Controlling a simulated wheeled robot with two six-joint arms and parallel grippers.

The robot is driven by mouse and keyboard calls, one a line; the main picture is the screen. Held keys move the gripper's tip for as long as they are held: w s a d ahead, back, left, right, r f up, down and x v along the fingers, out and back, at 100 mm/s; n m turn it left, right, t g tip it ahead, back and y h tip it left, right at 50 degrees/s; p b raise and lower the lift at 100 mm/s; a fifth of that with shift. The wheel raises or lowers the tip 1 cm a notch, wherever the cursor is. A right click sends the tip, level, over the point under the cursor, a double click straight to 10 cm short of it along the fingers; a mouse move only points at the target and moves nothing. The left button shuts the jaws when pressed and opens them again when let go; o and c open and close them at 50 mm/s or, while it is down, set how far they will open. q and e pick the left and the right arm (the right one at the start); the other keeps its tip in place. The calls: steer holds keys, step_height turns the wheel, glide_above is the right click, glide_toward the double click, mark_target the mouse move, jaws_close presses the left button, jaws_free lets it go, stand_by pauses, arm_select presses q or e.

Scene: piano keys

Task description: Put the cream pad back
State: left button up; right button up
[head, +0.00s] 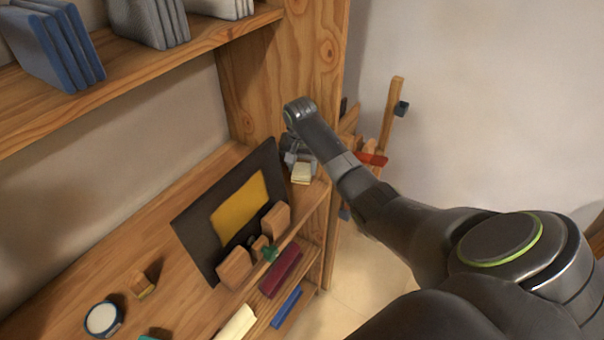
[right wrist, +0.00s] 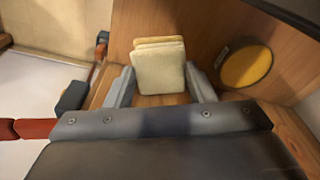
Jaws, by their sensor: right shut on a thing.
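The cream pad (head: 302,174) is a small, light, layered block at the right end of the wooden shelf top. It also shows in the right wrist view (right wrist: 159,72), between the two grey fingers. My right gripper (head: 299,160) is shut on the pad, with one finger on each side. In the head view the wrist partly hides the fingers. I cannot tell whether the pad touches the wood. My left gripper is not in view.
A dark board with a yellow sheet (head: 239,205) leans left of the gripper. Wooden blocks (head: 275,220) stand before it. A wooden side panel (head: 308,60) rises behind. A round white-topped tin (head: 102,318) sits front left. A red bar (head: 371,159) juts out at right.

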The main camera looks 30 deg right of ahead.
mark_target(302, 170)
step_height(302, 170, down, 3)
steer(key=shift+s+r+p, duration=0.1)
steer(key=shift+p, duration=0.35)
steer(key=shift+f, duration=0.35)
steer(key=shift+f, duration=0.1)
steer(key=o, duration=0.9)
steer(key=r, duration=0.4)
steer(key=r+b, duration=0.1)
steer(key=r, duration=0.3)
steer(key=s+a+r+b, duration=0.1)
steer(key=r, duration=0.3)
steer(key=shift+r, duration=0.1)
